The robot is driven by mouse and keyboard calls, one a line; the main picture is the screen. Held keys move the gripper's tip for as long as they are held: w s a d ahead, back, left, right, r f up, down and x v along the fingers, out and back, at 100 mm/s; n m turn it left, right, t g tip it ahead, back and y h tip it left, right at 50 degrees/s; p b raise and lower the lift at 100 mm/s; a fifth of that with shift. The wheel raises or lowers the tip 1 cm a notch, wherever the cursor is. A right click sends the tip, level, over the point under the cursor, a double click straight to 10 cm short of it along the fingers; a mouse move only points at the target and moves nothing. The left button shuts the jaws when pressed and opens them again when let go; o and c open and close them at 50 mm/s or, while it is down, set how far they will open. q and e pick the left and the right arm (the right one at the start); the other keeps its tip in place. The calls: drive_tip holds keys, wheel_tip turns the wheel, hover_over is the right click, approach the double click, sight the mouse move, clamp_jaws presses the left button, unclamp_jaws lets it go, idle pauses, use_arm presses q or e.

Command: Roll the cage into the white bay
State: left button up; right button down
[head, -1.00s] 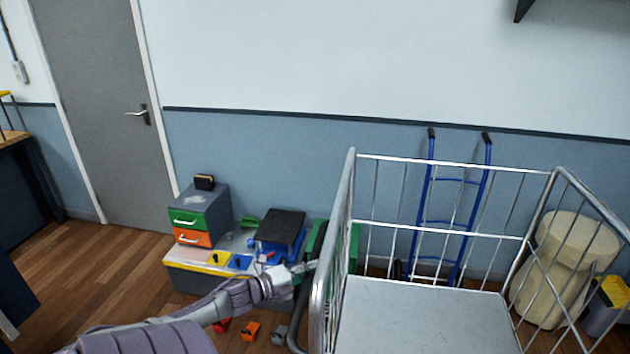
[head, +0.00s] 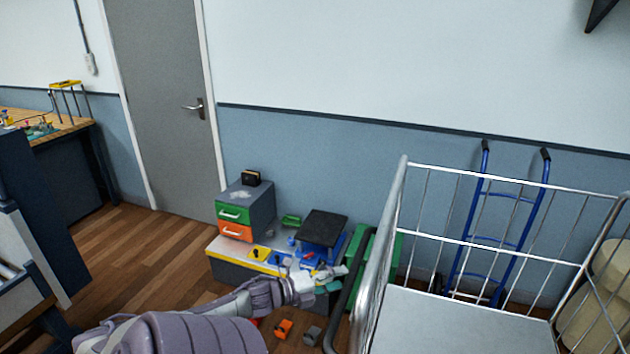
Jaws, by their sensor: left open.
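The cage (head: 462,318) is a wire-sided metal roll cage with a pale grey floor, in the right and lower right of the head view. Its lower part and wheels are out of the picture. My left arm comes in from the lower left, and my left gripper (head: 338,272) is open just left of the cage's near left upright, apart from it as far as I can tell. No white bay can be made out. My right gripper is not in view.
A low grey bench (head: 232,272) with a drawer unit (head: 246,208) stands against the wall. Small orange (head: 284,328) and grey parts lie on the floor. A blue hand truck (head: 497,240) and a cream barrel (head: 606,300) stand behind the cage. Wooden floor is clear before the grey door (head: 160,110).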

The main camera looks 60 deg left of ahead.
use_arm(q)
drive_tip(key=s+r, duration=0.1)
drive_tip(key=s, duration=0.6)
drive_tip(key=shift+s+a, duration=0.35)
drive_tip(key=shift+r, duration=0.1)
drive_tip(key=s+d+f+n+g+y+b, duration=0.1)
drive_tip(key=s+f+n+g, duration=0.2)
drive_tip(key=f, duration=0.7)
drive_tip(key=s+d+f+n+g+y, duration=0.15)
drive_tip(key=s+f+n, duration=0.3)
drive_tip(key=f, duration=0.55)
drive_tip(key=s+d+f+n+g+y+b, duration=0.15)
drive_tip(key=f+n, duration=0.25)
drive_tip(key=f, duration=0.6)
drive_tip(key=s+d+f+n+g+h, duration=0.1)
drive_tip(key=s+d+f+n+g, duration=0.1)
drive_tip(key=s+d+f, duration=0.3)
drive_tip(key=s+d+f+n+g+h+b, duration=0.1)
drive_tip(key=s+d+f+g, duration=0.3)
drive_tip(key=d+f, duration=0.6)
drive_tip(key=s+d+f+n+g+b, duration=0.1)
drive_tip(key=s+d+f+n+g, duration=0.2)
drive_tip(key=s+d+f, duration=0.4)
drive_tip(key=d, duration=0.4)
drive_tip(key=shift+d+f+h, duration=0.15)
drive_tip(key=shift+d+h, duration=0.25)
drive_tip(key=shift+s+d+n, duration=0.2)
drive_tip(key=shift+d+n, duration=0.05)
drive_tip(key=shift+c, duration=0.2)
